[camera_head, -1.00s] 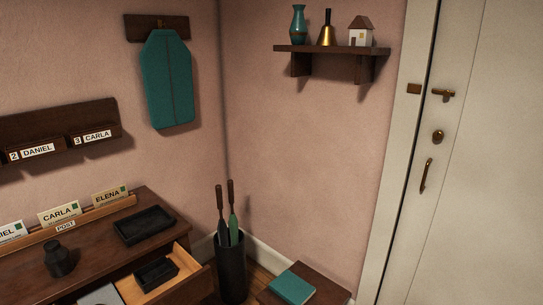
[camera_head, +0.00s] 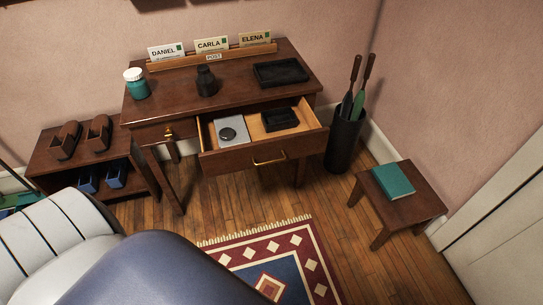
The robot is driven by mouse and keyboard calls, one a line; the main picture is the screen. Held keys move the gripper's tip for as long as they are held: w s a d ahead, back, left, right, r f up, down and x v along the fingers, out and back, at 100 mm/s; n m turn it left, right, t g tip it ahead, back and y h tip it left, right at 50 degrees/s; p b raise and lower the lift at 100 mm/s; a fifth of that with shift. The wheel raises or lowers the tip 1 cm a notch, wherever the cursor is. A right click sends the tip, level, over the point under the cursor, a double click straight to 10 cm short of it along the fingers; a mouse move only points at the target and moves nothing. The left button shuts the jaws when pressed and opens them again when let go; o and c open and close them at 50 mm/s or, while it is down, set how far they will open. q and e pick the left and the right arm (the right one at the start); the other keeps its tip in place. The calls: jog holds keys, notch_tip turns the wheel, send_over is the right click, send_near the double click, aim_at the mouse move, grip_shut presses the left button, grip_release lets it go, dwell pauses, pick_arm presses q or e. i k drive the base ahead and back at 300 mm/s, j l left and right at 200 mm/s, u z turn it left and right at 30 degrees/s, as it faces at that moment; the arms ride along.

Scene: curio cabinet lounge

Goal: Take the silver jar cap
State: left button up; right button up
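A teal jar (camera_head: 137,88) with a pale whitish cap (camera_head: 133,74) stands upright at the left end of the dark wooden desk. In the open desk drawer (camera_head: 262,156), a round grey disc (camera_head: 228,133) lies on a light grey square (camera_head: 238,141) in the left part. I cannot tell for sure whether the disc or the jar's top is the silver cap. Neither of my grippers is in view.
The desk (camera_head: 180,106) also bears a dark bottle (camera_head: 207,82), a black tray (camera_head: 280,73) and a letter rack (camera_head: 172,64). A black box (camera_head: 280,119) sits in the drawer. An umbrella-type stand (camera_head: 343,143), a stool (camera_head: 418,207) and a rug (camera_head: 300,240) surround free floor.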

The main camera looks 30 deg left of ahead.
aim_at(226, 134)
jog(key=u, duration=1.45)
jog(key=i+j+z, duration=0.25)
jog(key=j, duration=0.3)
jog(key=i+j+z, duration=0.15)
jog(key=i+j, duration=0.05)
jog(key=j, duration=0.1)
